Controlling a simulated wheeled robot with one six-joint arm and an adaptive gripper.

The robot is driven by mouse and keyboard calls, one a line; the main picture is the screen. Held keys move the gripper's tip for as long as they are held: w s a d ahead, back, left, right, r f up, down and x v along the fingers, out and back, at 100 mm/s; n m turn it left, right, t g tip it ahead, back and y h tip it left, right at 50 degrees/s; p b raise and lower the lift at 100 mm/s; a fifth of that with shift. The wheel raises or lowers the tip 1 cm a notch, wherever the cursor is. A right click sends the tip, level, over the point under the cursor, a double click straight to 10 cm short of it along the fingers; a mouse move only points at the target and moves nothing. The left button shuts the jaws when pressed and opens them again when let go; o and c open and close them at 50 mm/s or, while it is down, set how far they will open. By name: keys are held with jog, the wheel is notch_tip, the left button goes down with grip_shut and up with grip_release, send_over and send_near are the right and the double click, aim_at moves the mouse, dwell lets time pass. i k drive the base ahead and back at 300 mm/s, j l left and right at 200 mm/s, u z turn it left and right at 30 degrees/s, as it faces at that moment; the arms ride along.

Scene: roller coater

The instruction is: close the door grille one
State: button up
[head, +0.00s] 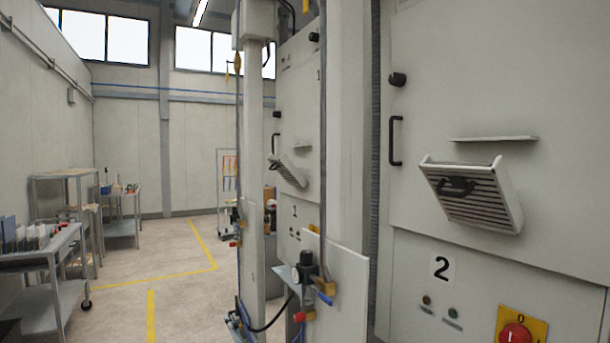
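Door grille one (291,172) is a small light louvred flap with a dark handle. My gripper is not in view.
A pale column (347,130) and a low panel with a regulator and hoses (303,270) stand between the two machine fronts. Carts and shelves (45,265) line the left wall. The floor (185,270) with yellow lines is open between.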

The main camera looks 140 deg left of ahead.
aim_at(283, 166)
jog(key=u, duration=3.85)
